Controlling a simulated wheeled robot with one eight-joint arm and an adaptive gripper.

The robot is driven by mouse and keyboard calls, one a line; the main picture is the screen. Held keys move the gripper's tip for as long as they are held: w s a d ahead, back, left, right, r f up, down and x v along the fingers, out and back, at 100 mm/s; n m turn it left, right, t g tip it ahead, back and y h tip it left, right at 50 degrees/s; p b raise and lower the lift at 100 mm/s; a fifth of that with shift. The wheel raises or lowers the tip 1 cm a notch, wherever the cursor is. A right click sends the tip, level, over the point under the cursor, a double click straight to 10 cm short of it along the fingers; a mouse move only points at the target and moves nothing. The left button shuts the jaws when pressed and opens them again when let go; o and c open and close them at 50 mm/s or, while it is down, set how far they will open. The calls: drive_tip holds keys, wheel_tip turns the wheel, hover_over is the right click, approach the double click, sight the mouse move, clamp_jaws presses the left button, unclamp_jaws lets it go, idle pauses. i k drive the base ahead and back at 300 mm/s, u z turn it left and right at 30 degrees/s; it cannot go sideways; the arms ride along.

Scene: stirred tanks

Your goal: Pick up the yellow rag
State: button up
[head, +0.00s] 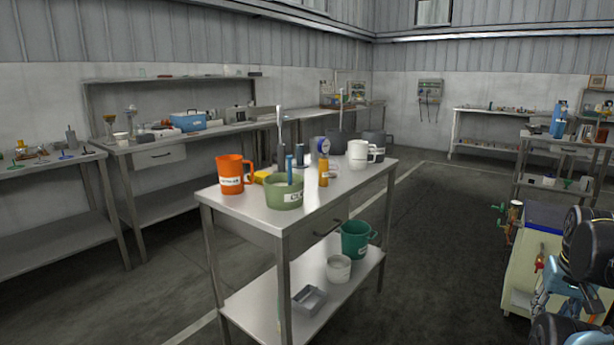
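A small yellow patch, which looks like the yellow rag (262,177), lies on the top of the near steel table (235,208). It is partly hidden behind an orange jug (231,176) on its left and a green pot (284,194) on its right. Its full shape is not visible. Parts of my arm show at the lower right edge, well to the right of the table. My gripper cannot be made out in this view.
White jugs, dark containers and an amber bottle (323,173) crowd the tabletop. A green bucket (355,240), white tub (338,268) and metal tray (309,298) stand on its lower shelf. Benches line the walls. Dark floor (440,230) right of the table is clear.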

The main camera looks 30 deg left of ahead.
sight(258, 177)
drive_tip(key=z, duration=0.4)
drive_tip(key=k, duration=1.25)
drive_tip(key=u, duration=1.45)
drive_tip(key=i, duration=0.95)
